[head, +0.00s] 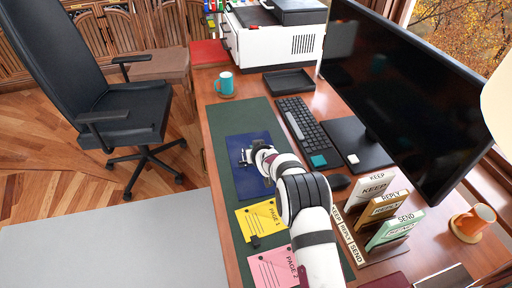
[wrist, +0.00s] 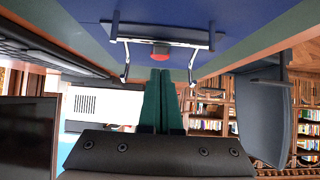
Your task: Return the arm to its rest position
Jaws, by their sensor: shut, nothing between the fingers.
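My arm reaches from the bottom of the head view over the desk. My gripper (head: 254,156) is low over a blue folder (head: 262,141) on the green desk mat (head: 226,188). In the wrist view the two dark green fingers (wrist: 161,72) are together with nothing between them. Just beyond their tips, a metal ring mechanism (wrist: 165,36) with a small red part (wrist: 161,51) lies on the blue folder. I cannot tell whether the fingertips touch it. My gripper hides part of the folder in the head view.
A yellow page (head: 262,219) with a black clip and a pink page (head: 270,268) lie nearer. Keyboard (head: 302,122), monitor (head: 405,100) and teal mug (head: 225,84) are farther back.

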